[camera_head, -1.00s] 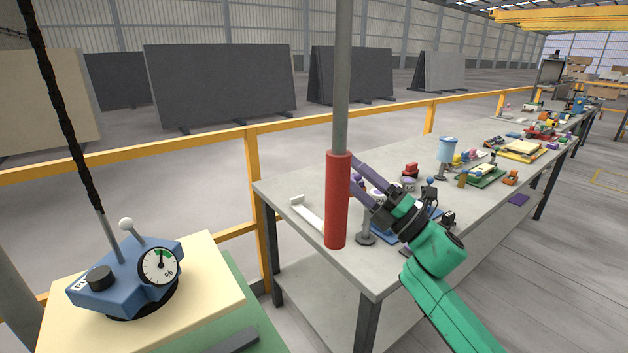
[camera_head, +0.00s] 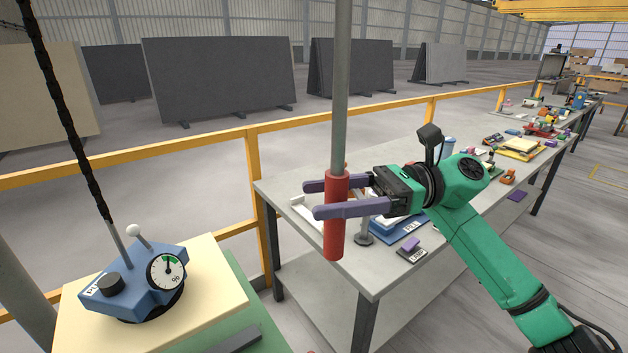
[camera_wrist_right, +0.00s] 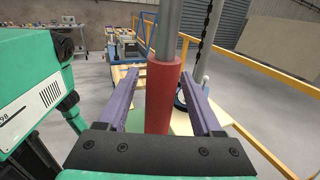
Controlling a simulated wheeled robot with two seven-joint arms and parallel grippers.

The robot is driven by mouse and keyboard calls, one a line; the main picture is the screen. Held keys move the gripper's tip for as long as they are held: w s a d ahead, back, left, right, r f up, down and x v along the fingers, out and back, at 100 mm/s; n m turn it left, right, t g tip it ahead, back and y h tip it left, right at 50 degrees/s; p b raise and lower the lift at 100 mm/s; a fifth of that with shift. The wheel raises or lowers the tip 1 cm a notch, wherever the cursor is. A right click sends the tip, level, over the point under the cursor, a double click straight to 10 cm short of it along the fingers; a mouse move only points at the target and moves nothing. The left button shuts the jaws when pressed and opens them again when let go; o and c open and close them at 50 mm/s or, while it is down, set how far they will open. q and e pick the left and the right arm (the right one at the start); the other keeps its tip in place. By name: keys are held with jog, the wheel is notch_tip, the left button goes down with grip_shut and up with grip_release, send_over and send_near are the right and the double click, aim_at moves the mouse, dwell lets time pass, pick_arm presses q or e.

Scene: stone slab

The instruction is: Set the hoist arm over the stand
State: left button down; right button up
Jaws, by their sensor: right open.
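A grey vertical bar (camera_head: 341,90) with a red grip (camera_head: 334,238) hangs in the middle of the head view; its top is out of view. The red grip also fills the middle of the wrist view (camera_wrist_right: 158,100). My right gripper (camera_head: 312,199) is open, its two purple fingers on either side of the red grip. I cannot tell whether they touch it. A blue lifting device (camera_head: 125,285) with a dial sits on a beige slab (camera_head: 215,270) at lower left, under a dark chain (camera_head: 68,120). I cannot tell which thing is the stand. My left gripper is not in view.
A grey workbench (camera_head: 300,235) with many small items stands behind my right arm. A yellow rail (camera_head: 215,141) runs behind the beige slab and bench. Dark stone slabs (camera_head: 220,80) lean on racks beyond it.

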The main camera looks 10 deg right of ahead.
jog(key=shift+w+a, duration=0.1)
jog(key=shift+a, duration=0.95)
jog(key=shift+c, duration=0.4)
grip_shut()
